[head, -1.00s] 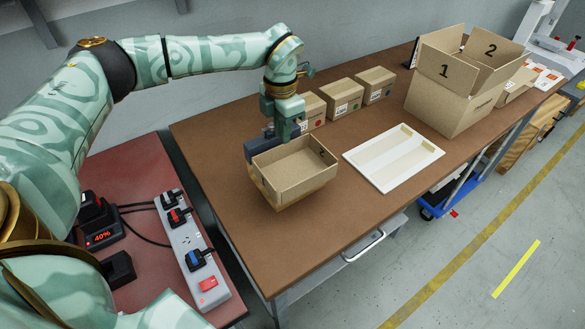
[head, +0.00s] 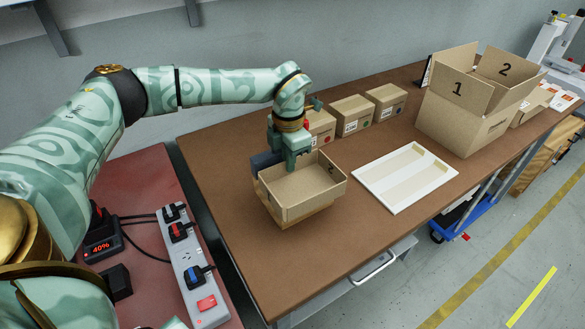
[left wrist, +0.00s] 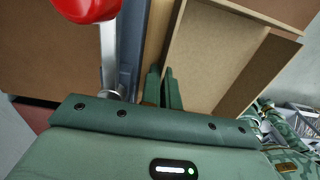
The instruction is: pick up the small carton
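The small carton (head: 301,190) is an open-topped tan box in the head view, near the table's left end. My left gripper (head: 289,163) points down at its back left wall. In the left wrist view, its two fingers (left wrist: 163,88) are close together at the carton wall (left wrist: 176,45), with the wall between them. The carton's open inside (left wrist: 218,50) lies to their right and looks empty. I cannot tell whether the carton's bottom touches the table. My right gripper is not in view.
Several closed small boxes (head: 353,115) stand along the table's back. A white tray (head: 381,202) lies right of the carton, with a large open box (head: 465,125) beyond. A power strip (head: 190,262) is on the red surface at left. A red-handled tool (left wrist: 86,8) shows beside the fingers.

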